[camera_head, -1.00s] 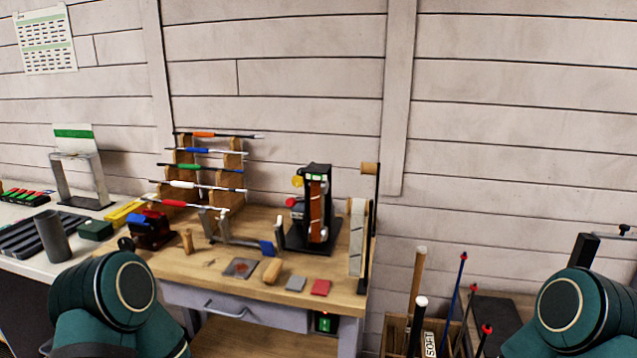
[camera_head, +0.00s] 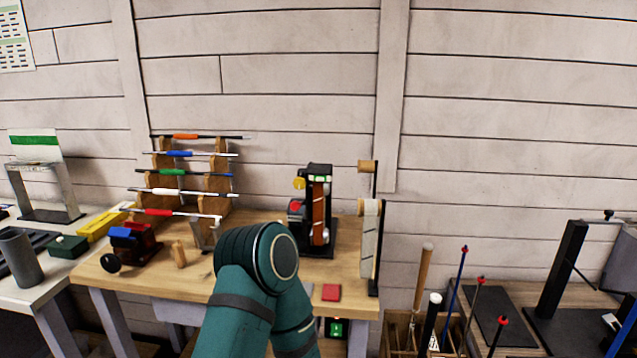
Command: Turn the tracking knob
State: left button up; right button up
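A black belt sander (camera_head: 319,212) with an upright brown belt stands on the wooden workbench (camera_head: 350,292), near its back right. A round yellow knob (camera_head: 299,183) sticks out on its upper left side, and a red round part (camera_head: 295,207) sits below it. I cannot tell from looks alone which is the tracking knob. A teal arm of mine rises in front of the bench, its rounded joint below and left of the sander in the picture. It hides part of the bench top. Neither gripper shows.
An upright pale roll stand (camera_head: 369,240) is close on the sander's right. A red block (camera_head: 331,292) lies near the front edge. A crate of clubs (camera_head: 400,330) stands right of the bench.

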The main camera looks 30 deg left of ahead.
aim_at(300, 183)
jog(key=j+z, duration=0.15)
jog(key=j, duration=0.15)
jog(key=k+j+z, duration=0.2)
jog(key=j+z, duration=0.15)
jog(key=j, duration=0.25)
jog(key=k+j, duration=0.15)
jog(key=j, duration=0.25)
jog(key=k+j+z, duration=0.1)
jog(key=j, duration=0.25)
jog(key=k+j, duration=0.25)
jog(key=j, duration=0.15)
jog(key=k+j+z, duration=0.1)
jog(key=j, duration=0.25)
jog(key=k+j, duration=0.25)
jog(key=j+z, duration=0.05)
jog(key=j, duration=0.05)
